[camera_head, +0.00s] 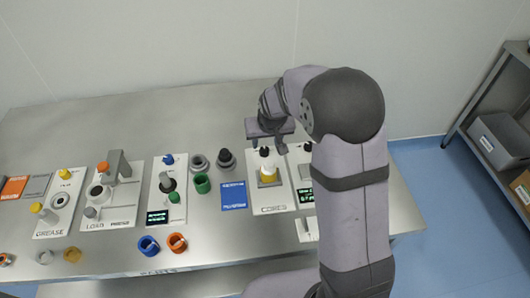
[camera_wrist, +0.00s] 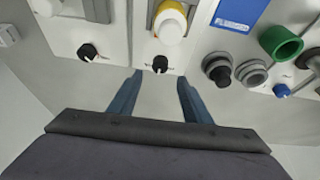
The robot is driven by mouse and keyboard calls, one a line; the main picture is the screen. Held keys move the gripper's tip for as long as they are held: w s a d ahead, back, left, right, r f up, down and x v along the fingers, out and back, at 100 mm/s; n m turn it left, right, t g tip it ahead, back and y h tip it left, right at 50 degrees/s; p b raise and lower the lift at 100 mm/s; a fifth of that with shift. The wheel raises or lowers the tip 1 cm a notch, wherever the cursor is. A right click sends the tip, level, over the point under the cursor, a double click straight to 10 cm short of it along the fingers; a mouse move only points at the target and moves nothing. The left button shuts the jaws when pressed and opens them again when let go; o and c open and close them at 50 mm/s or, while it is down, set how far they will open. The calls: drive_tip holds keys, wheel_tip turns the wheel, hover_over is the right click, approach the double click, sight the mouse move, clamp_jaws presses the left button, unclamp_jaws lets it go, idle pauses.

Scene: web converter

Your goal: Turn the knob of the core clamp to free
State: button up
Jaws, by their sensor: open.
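The CORES panel (camera_head: 267,208) is a white plate at the right of the bench. A small black knob (camera_head: 265,152) sits at its far end, and it also shows in the wrist view (camera_wrist: 160,64), with a white pointer mark I cannot read clearly. A yellow core (camera_head: 268,174) with a white top stands on the panel in front of the knob. My gripper (camera_head: 266,148) is open and empty. In the wrist view its two blue-grey fingers (camera_wrist: 160,77) point towards the knob, one on each side. I cannot tell whether they touch it.
A neighbouring panel to the right carries another black knob (camera_head: 307,147). A blue card (camera_head: 234,195), a green ring (camera_head: 202,183) and grey rings (camera_head: 199,162) lie to the left. The wall rises behind the bench. Bare steel lies at the back left.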

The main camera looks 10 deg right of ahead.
sight(264, 150)
drive_tip(key=shift+p+x, duration=0.9)
drive_tip(key=shift+x, duration=2.75)
drive_tip(key=shift+s, duration=0.1)
drive_tip(key=c, duration=1)
